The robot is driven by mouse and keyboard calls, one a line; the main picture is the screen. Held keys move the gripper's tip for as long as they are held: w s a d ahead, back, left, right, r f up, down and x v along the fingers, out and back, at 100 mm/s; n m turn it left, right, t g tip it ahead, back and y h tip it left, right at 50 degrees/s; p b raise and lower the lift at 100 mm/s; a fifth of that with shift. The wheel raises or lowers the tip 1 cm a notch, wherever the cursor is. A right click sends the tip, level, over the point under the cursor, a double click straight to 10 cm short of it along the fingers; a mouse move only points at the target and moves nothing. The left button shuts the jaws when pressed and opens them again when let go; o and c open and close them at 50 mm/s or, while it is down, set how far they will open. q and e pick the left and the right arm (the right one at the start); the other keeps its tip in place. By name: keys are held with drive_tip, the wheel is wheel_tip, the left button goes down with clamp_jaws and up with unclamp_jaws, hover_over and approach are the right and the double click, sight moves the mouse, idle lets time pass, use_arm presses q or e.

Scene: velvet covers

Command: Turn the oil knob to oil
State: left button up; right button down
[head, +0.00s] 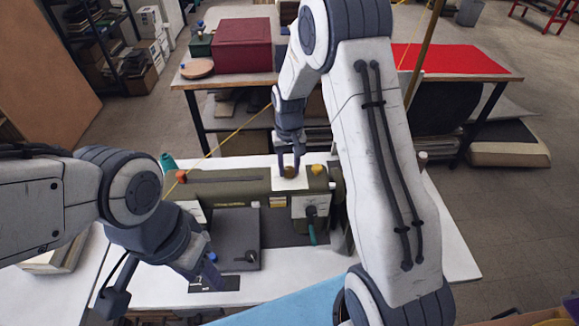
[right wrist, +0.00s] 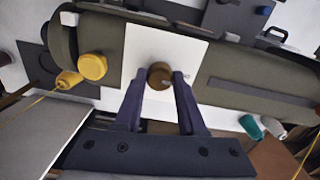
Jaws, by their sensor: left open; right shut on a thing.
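The oil knob (head: 291,173) is a small round brass knob on a white plate on top of an olive-green machine (head: 236,188). In the right wrist view the knob (right wrist: 160,76) stands between my fingertips on its white plate (right wrist: 186,50). My right gripper (head: 288,166) reaches down from above and is shut on the knob; it also shows in the right wrist view (right wrist: 156,82). I cannot read any mark around the knob. My left gripper (head: 213,274) is open and empty, low over the machine's front left, apart from the knob.
A yellow thread runs up from the machine. A table with a dark red box (head: 228,45) stands behind.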

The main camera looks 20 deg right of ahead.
sight(289, 169)
idle(0.3)
drive_tip(key=shift+c, duration=2.4)
unclamp_jaws()
drive_tip(key=shift+r, duration=0.1)
wheel_tip(289, 169, up, 10)
drive_tip(key=b, duration=0.2)
drive_tip(key=shift+r+b, duration=0.2)
drive_tip(key=shift+b, duration=0.2)
